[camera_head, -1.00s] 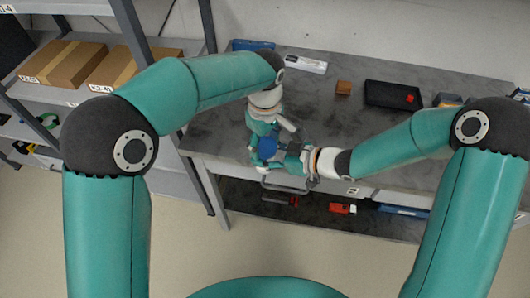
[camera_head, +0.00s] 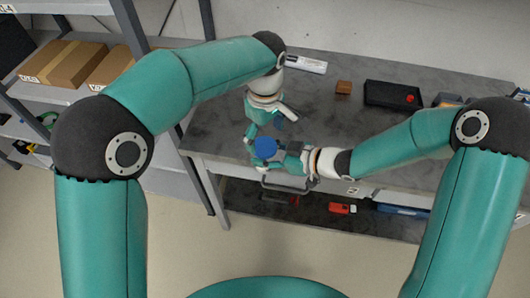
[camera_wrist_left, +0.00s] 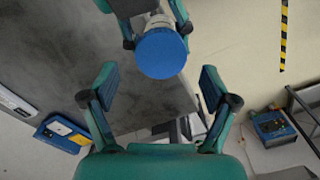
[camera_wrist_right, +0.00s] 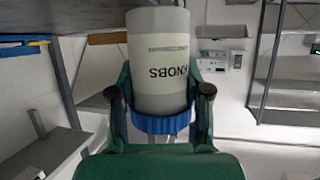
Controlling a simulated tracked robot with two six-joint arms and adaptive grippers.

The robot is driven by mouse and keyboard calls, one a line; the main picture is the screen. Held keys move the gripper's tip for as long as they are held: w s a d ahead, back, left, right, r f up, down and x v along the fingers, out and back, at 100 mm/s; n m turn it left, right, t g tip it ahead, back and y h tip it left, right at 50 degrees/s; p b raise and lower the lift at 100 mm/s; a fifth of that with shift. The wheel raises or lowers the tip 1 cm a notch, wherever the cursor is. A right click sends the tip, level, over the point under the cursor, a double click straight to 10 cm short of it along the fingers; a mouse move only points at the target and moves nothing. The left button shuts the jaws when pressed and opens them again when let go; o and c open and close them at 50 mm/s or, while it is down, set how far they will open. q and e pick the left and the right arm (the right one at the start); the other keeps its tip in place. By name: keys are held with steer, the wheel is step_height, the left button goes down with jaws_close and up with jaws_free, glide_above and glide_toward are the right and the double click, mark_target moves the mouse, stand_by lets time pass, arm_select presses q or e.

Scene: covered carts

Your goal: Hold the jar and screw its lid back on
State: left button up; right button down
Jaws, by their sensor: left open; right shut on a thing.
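The jar (camera_wrist_right: 160,60) is white and translucent, with a KNOBS label that reads upside down in the right wrist view. Its blue lid (camera_head: 265,148) sits on its mouth; the lid's rim (camera_wrist_right: 162,123) also shows in the right wrist view. I cannot tell how tightly the lid is screwed. My right gripper (camera_wrist_right: 160,92) is shut on the jar, with a finger on each side close to the lid. My left gripper (camera_head: 268,121) is open and empty, apart from the lid. In the left wrist view the lid's round top (camera_wrist_left: 161,53) lies beyond its spread fingers.
The grey table (camera_head: 330,125) is mostly clear behind the grippers. A white box (camera_head: 305,64), a brown block (camera_head: 343,87) and a black tray (camera_head: 385,92) with a red piece lie toward its back. A shelf with cardboard boxes (camera_head: 62,63) stands left.

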mark_target(265, 145)
arm_select(q)
steer(key=shift+r, duration=0.65)
steer(key=shift+c, duration=0.4)
steer(key=n, duration=0.1)
steer(key=r+n, duration=0.1)
steer(key=shift+r+n, duration=0.3)
steer(key=shift+n, duration=0.1)
steer(key=r+n, duration=0.2)
steer(key=n, duration=0.1)
steer(key=shift+n, duration=0.3)
steer(key=shift+f, duration=0.1)
steer(key=shift+f, duration=4)
steer(key=shift+c, duration=0.3)
